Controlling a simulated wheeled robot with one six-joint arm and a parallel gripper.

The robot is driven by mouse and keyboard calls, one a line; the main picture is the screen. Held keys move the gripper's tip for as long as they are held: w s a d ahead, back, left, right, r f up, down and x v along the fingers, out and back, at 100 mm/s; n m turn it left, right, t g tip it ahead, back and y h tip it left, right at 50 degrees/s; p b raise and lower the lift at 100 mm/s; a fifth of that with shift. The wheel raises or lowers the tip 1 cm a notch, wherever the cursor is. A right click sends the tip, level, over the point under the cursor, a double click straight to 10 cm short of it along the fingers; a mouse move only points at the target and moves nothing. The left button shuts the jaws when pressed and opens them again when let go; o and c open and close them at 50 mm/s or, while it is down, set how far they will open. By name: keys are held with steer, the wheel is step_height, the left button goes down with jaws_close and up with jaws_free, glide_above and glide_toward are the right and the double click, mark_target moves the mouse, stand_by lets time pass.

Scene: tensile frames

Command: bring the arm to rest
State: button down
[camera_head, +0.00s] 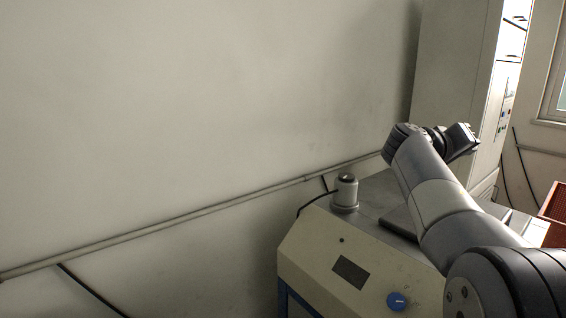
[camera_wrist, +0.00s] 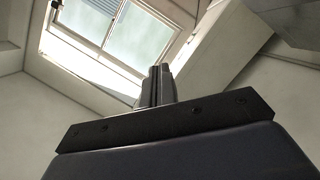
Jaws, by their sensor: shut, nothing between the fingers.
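My arm reaches up from the lower right in the head view, and its end with my gripper (camera_head: 468,140) is raised above the machine, in front of the tall cabinet. The fingers are small and partly unclear there. In the wrist view my gripper (camera_wrist: 156,72) points up toward a window, and its two fingers are together with nothing between them. My gripper appears apart from everything around it.
A beige machine (camera_head: 318,245) with a blue knob (camera_head: 397,301) and a grey cylinder (camera_head: 345,193) on top stands below my arm. A tall cabinet (camera_head: 455,75) is behind. Reddish crates (camera_head: 556,203) are at the right edge. A window (camera_wrist: 118,30) shows in the wrist view.

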steer(key=w+a+r+n+p, duration=0.2)
steer(key=w+a+r+p, duration=0.1)
steer(key=p, duration=0.3)
steer(key=shift+w+a+h, duration=0.25)
steer(key=shift+w+h, duration=0.05)
steer(key=shift+w, duration=0.4)
steer(key=shift+r, duration=0.1)
